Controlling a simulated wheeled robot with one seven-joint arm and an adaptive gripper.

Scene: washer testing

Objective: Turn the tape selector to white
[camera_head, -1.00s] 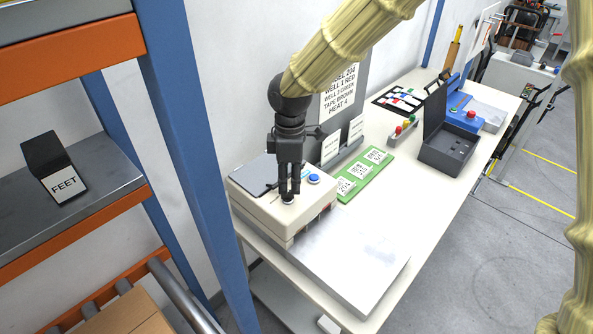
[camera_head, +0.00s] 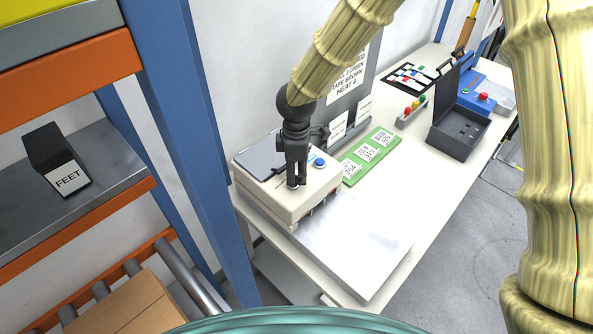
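A beige box-shaped machine (camera_head: 272,202) stands at the near end of the white bench, with a blue button (camera_head: 319,162) on its top. My gripper (camera_head: 297,184) points straight down over the machine's top. Its dark fingertips are close together at a small pale knob (camera_head: 292,187), which may be the tape selector. The fingers cover most of the knob, so its setting and any colour marks are hidden. I cannot tell whether the fingers press on it or only stand around it.
A grey metal plate (camera_head: 358,250) lies in front of the machine. A green board with white labels (camera_head: 368,152) and an open dark grey case (camera_head: 458,132) stand farther along the bench. A blue rack post (camera_head: 200,130) rises close on the left.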

